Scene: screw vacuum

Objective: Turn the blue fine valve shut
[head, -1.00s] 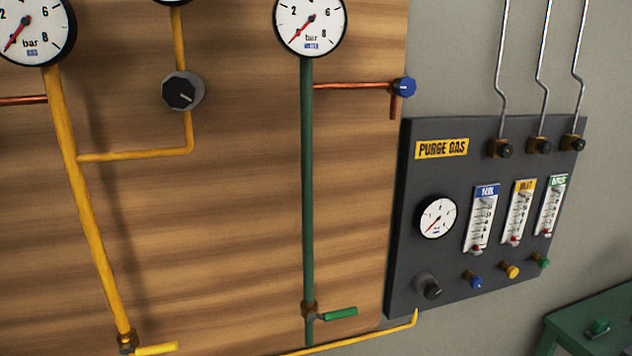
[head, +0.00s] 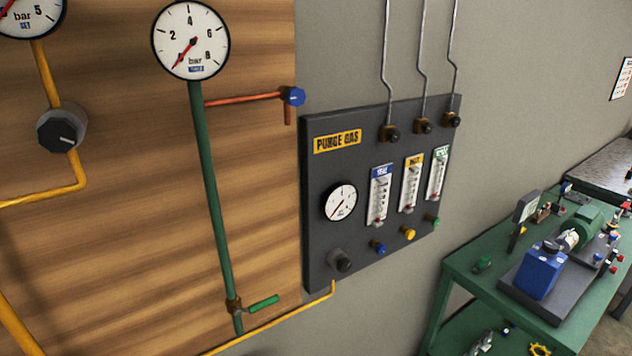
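A small blue knob (head: 378,248) sits at the lower part of the dark purge gas panel (head: 318,180), below the flowmeter with the blue label (head: 379,195). A larger blue knob (head: 293,96) is on the end of the copper branch from the green pipe, at the wooden board's right edge. I cannot tell from this view which of the two is the fine valve. Neither of my grippers shows in the head view.
A yellow knob (head: 408,233) and a green knob (head: 432,220) sit right of the small blue one, and a black knob (head: 341,262) left of it. A green bench (head: 465,272) with a blue-and-green pump unit (head: 541,271) stands at the right. A green lever (head: 263,302) sticks out from the green pipe.

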